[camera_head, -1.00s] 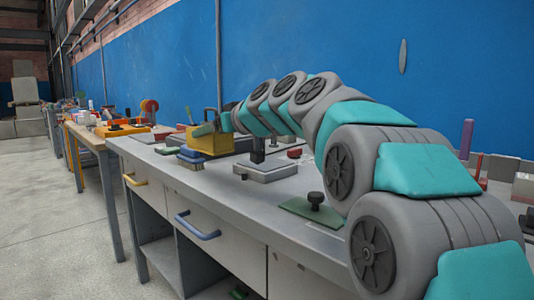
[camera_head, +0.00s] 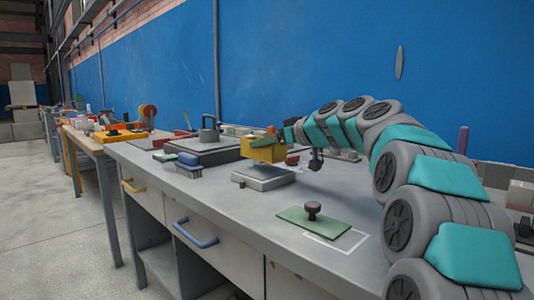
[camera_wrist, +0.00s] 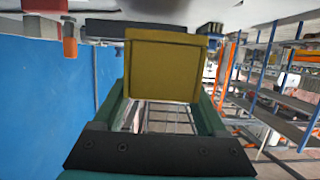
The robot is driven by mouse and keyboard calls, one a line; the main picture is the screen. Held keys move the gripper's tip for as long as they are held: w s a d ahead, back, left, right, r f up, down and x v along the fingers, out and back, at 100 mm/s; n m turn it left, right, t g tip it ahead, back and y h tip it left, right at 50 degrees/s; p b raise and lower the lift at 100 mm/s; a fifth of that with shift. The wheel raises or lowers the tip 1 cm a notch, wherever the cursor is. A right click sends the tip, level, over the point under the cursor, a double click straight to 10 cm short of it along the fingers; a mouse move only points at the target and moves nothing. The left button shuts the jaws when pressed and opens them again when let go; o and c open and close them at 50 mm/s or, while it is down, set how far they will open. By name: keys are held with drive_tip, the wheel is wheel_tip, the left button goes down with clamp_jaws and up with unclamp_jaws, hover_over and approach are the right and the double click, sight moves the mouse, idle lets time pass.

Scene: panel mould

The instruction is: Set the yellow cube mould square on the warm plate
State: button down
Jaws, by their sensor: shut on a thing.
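The yellow cube mould (camera_head: 262,152) is held in my gripper (camera_head: 284,136). In the head view it appears upright over the back part of a pale grey square plate (camera_head: 262,180) on the bench. I cannot tell if its underside touches that plate. In the wrist view the yellow mould (camera_wrist: 165,68) sits between the two fingers of my gripper (camera_wrist: 165,98), which are shut on it. The pale grey plate looks like the warm plate, but no marking confirms this.
A dark slab with a grey handled weight (camera_head: 209,136) stands behind left. A blue-topped brush (camera_head: 189,161) lies left of the plate. A green plate with a black knob (camera_head: 312,208) lies in front right, partly over a white outline. Bare bench lies between.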

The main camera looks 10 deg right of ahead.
sight(267, 152)
drive_tip(key=shift+a+f, duration=0.15)
drive_tip(key=shift+f, duration=1.45)
drive_tip(key=shift+f, duration=0.1)
unclamp_jaws()
drive_tip(key=shift+s+r, duration=0.1)
drive_tip(key=shift+r, duration=0.1)
drive_tip(key=b+v, duration=0.1)
drive_tip(key=v, duration=1.1)
drive_tip(key=shift+f, duration=0.1)
